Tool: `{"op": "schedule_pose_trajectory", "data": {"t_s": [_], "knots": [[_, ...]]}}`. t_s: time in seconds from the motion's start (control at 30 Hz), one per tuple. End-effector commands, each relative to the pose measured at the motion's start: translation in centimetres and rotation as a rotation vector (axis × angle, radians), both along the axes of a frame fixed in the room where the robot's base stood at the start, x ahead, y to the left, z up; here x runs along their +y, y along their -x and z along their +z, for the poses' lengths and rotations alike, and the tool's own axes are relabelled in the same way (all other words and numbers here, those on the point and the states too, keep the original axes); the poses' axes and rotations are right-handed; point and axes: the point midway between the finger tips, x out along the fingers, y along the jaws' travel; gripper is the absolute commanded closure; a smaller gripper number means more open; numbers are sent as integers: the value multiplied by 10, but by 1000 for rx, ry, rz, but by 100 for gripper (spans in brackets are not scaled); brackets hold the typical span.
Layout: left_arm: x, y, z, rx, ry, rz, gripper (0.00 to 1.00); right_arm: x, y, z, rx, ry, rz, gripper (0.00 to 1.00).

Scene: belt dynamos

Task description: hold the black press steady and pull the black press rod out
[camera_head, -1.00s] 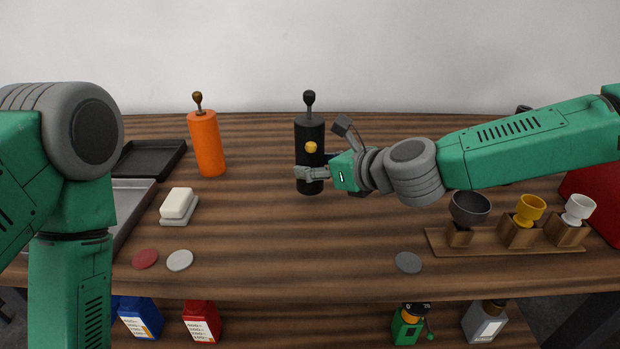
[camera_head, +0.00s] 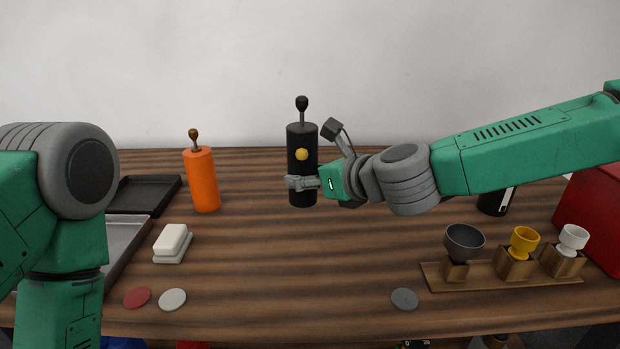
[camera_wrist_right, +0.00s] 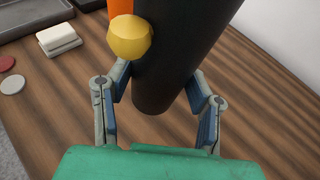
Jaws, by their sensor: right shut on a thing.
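The black press (camera_head: 303,138) is an upright cylinder with a yellow knob (camera_head: 301,155) on its front. Its black press rod (camera_head: 302,104), with a rounded handle, sticks up from the top. My right gripper (camera_head: 301,183) is shut on the press's lower body from the right and appears to hold it above the table. In the right wrist view, the fingers (camera_wrist_right: 158,88) lie on either side of the press (camera_wrist_right: 172,65). My left arm shows at the left in the head view; its gripper is out of view.
An orange press (camera_head: 202,180) stands to the left. Dark and grey trays (camera_head: 145,194), a white block on a dish (camera_head: 172,242) and flat discs (camera_head: 172,299) lie at left. A wooden rack (camera_head: 435,277) with cups is at right, near a red box (camera_head: 592,215). The middle table is clear.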

Motion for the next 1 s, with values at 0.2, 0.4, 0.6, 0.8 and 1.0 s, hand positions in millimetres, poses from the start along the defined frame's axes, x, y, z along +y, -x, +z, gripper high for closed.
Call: {"op": "schedule_pose_trajectory", "data": {"t_s": [0.2,0.4,0.6,0.8,1.0], "knots": [[0,0,0,0,-1,1,60,2,0,3,-5,-1,-3,100],[0,0,-5,0,-1,1,60,-2,1,-3,-4,-5,-3,100],[1,0,-22,0,0,1,60,-7,3,-22,-2,-8,-5,100],[1,0,-37,0,0,1,60,-7,6,-41,-3,-4,-3,100],[1,0,-52,0,0,1,60,-9,10,-59,-4,-2,-3,100]]}}
